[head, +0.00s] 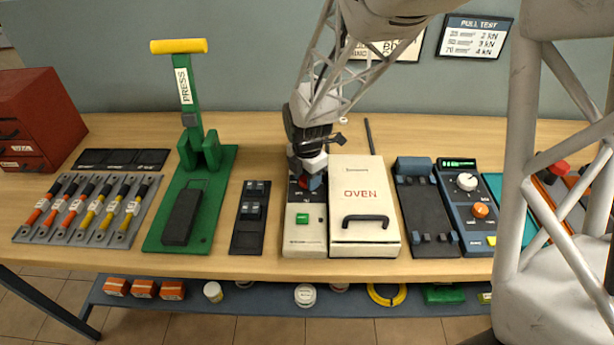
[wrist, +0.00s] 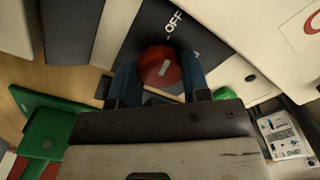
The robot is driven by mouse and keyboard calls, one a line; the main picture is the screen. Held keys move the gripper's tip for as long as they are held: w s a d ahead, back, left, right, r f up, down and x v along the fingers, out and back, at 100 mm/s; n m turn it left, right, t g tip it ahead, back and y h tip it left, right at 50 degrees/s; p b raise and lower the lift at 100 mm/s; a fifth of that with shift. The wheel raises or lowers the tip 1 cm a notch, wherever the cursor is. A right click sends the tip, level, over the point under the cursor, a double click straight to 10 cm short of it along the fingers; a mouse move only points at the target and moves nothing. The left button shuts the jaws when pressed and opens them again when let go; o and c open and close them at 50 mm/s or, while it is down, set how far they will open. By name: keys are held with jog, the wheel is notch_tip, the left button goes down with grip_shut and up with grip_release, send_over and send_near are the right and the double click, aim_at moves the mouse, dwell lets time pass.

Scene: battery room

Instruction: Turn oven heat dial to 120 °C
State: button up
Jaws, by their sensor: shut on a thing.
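The oven (head: 365,215) is a cream box with a black handle and red OVEN lettering. Its control panel (head: 305,240) is on its left side, with a green button (head: 302,218). The red heat dial (wrist: 158,66) has a short white mark and sits on a dark plate; OFF is printed beside it in the wrist view. My gripper (head: 312,182) is over the top of the panel, its blue fingers on both sides of the dial, shut on it. In the head view my gripper mostly hides the dial; I cannot read the other scale marks.
Left of the panel are a dark switch block (head: 250,212) and a green press (head: 190,205) with a yellow-topped lever. Right of the oven are a black fixture (head: 425,210) and a blue unit with knobs (head: 467,210). The table front is mostly clear.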

jog(key=m, duration=0.3)
jog(key=shift+m, duration=0.4)
jog(key=m, duration=0.3)
jog(key=shift+m, duration=0.3)
jog(key=m, duration=0.3)
jog(key=shift+m, duration=0.3)
jog(key=m, duration=0.4)
jog(key=shift+m, duration=0.3)
jog(key=m, duration=1.1)
jog(key=shift+m, duration=0.4)
